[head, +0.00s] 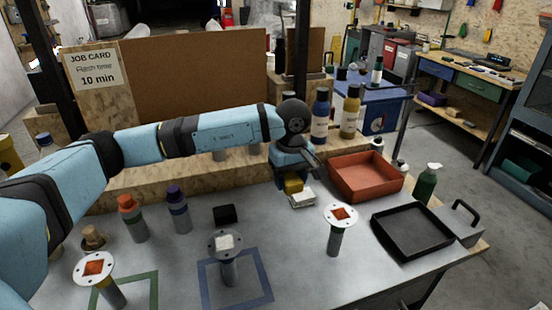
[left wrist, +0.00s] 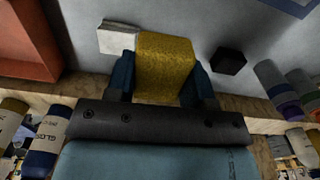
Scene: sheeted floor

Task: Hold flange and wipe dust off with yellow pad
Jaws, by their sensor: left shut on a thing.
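My left gripper (head: 292,182) is shut on a yellow pad (head: 293,187), which also shows between its blue fingers in the left wrist view (left wrist: 166,62). The pad is near the back of the table, next to a white block (head: 303,200). Three flanges on upright posts stand on the table: one at the right (head: 330,222), one in the middle (head: 213,245) and one at the left (head: 82,270). The left and right flanges show an orange-red square at the centre; the middle one shows a pale patch. My right gripper is not in view.
An orange-red tray (head: 372,198) and a black tray (head: 378,222) lie at the right. A green bottle (head: 426,186) stands behind the black tray. A dark block (head: 224,215) and capped bottles (head: 180,215) stand left of centre. A blue square outline (head: 265,292) surrounds the middle post.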

